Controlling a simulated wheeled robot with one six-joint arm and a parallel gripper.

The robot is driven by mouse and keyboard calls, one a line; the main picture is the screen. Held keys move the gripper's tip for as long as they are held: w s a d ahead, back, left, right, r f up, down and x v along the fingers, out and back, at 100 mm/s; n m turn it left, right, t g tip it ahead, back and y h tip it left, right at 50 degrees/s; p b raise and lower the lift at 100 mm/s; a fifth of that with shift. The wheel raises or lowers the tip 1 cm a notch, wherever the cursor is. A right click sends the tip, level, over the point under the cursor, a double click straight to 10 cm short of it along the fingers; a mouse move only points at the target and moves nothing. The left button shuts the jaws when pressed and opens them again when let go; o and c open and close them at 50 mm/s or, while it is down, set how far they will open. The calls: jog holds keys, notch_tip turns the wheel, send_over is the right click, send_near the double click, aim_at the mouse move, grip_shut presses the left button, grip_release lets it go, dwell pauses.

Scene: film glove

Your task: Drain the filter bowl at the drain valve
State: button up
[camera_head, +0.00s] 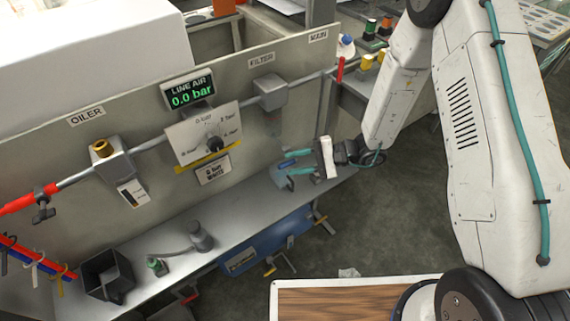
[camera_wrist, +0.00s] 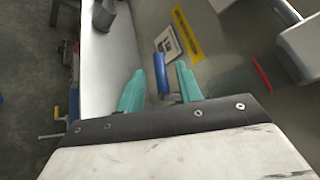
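The filter unit (camera_head: 270,90) hangs on the panel under the FILTER label, its faint clear bowl (camera_head: 272,125) below it with a reddish mark. Its grey body (camera_wrist: 302,45) is at the upper right in the wrist view. My gripper (camera_head: 290,162) is below the bowl, its teal fingers spread. In the wrist view the fingers (camera_wrist: 160,85) stand on either side of a short blue cylinder (camera_wrist: 162,70), with gaps visible on both sides. The blue cylinder may be the drain valve's handle; its link to the bowl is not clear.
The LINE AIR display (camera_head: 190,93) reads 0.0 bar. A gauge panel (camera_head: 203,133) and the oiler (camera_head: 112,158) are to the left. The bench (camera_head: 225,225) below carries a grey cylinder (camera_head: 201,238) and a dark open box (camera_head: 107,276). A wooden-topped table (camera_head: 335,302) is in front.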

aim_at(285, 166)
jog(key=shift+x, duration=1.75)
jog(key=shift+c, duration=0.2)
grip_shut()
jog(key=shift+f+n+h, duration=0.2)
jog(key=shift+n+h, duration=0.1)
jog(key=shift+h, duration=0.3)
jog(key=shift+o, duration=0.2)
grip_release()
